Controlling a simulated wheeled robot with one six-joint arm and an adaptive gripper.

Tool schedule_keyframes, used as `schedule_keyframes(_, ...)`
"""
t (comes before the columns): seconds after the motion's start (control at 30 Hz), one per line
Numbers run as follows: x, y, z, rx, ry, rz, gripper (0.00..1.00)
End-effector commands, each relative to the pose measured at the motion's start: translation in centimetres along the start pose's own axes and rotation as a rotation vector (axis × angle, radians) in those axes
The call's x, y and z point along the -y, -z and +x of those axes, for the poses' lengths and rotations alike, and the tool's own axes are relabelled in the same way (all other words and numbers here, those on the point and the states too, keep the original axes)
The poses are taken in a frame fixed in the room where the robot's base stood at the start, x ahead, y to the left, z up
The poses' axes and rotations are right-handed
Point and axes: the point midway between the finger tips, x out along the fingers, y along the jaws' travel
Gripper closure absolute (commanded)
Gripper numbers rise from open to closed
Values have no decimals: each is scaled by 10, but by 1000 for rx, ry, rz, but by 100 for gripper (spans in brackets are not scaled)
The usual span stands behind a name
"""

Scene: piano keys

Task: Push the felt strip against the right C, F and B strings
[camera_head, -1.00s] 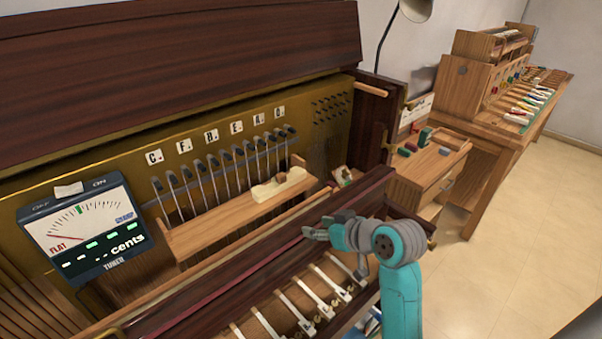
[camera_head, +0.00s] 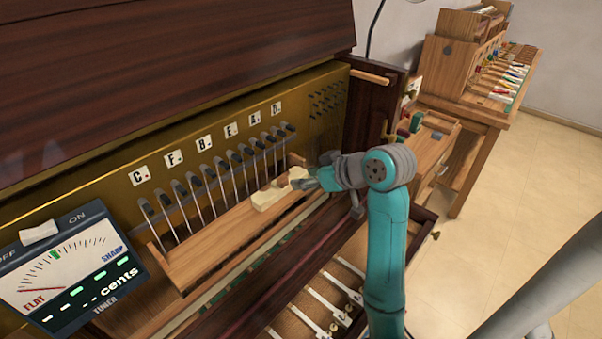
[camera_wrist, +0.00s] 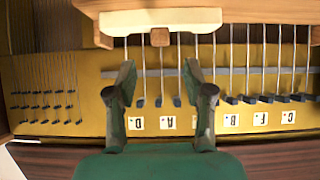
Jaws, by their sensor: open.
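A cream felt strip (camera_head: 268,199) with a brown block (camera_head: 297,183) on it lies at the right end of the wooden ledge (camera_head: 205,252) below the strings. The C label (camera_head: 140,176), F label (camera_head: 173,158) and B label (camera_head: 204,143) mark strings at the left, away from the strip. My gripper (camera_head: 308,181) is just right of the brown block. In the upside-down wrist view my gripper (camera_wrist: 159,68) is open and empty, with its fingers either side of the block's line. The strip also shows there (camera_wrist: 190,19). I cannot tell whether a finger touches the block.
A tuner (camera_head: 70,262) with a dial stands at the front left. The gold plate and upright tuning levers are behind the ledge. A dark wooden rail (camera_head: 270,262) runs in front. A side cabinet (camera_head: 437,140) and a workbench (camera_head: 487,112) stand at the right.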

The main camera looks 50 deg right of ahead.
Motion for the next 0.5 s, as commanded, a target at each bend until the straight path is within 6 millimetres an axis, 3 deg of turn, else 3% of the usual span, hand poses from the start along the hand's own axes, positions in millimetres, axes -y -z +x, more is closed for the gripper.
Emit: schedule_keyframes(0.5,1,0,60,1,3,0,48)
